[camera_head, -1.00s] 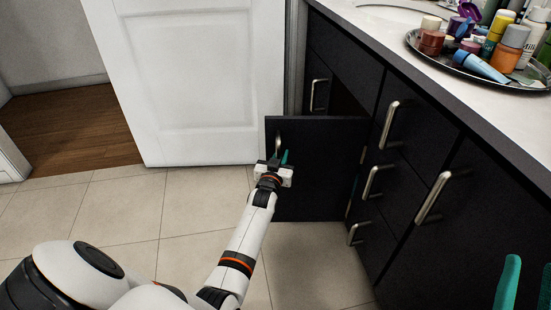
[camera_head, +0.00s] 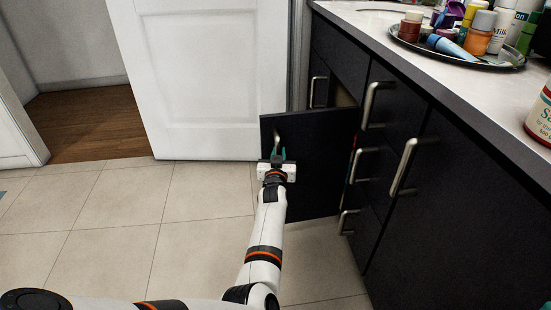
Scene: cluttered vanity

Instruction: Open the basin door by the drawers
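The black basin door (camera_head: 318,175) stands swung out from the dark vanity, just left of the drawer stack (camera_head: 374,185). Its metal handle (camera_head: 276,138) is on the face toward the left, near the free edge. My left gripper (camera_head: 278,155) is at the lower part of this handle, with teal fingertips close against the door. The gripper's body hides the fingers' gap, so I cannot tell whether they are closed on the handle. My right gripper is out of view.
The counter (camera_head: 460,75) holds a round tray (camera_head: 408,44) of bottles and jars, and a white jar (camera_head: 541,118) at the right edge. A white room door (camera_head: 205,80) stands behind the basin door. Tiled floor (camera_head: 110,220) is clear at left.

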